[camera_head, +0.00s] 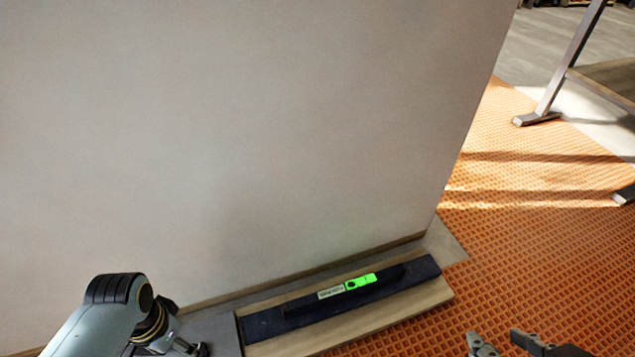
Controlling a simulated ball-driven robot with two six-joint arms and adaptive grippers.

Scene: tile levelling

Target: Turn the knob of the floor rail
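A dark blue rail-like strip (268,325) lies along a wooden board (385,318) on the floor at the foot of the wall. A slim dark bar with a pale label and a bright green part (361,282) lies on it. I cannot make out a knob for certain. My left gripper (188,346) is at the bottom left, beside the strip's left end and apart from it; its fingers are too small and partly hidden to read. My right gripper (503,345) is at the bottom right over the orange floor, with its fingers apart and nothing seen between them.
A large plain wall (250,130) fills the left and middle. Grey tiles (452,240) line its foot. Orange ribbed matting (540,235) covers the floor at right. A metal-legged table or trestle (572,60) stands at the upper right. The matting between is clear.

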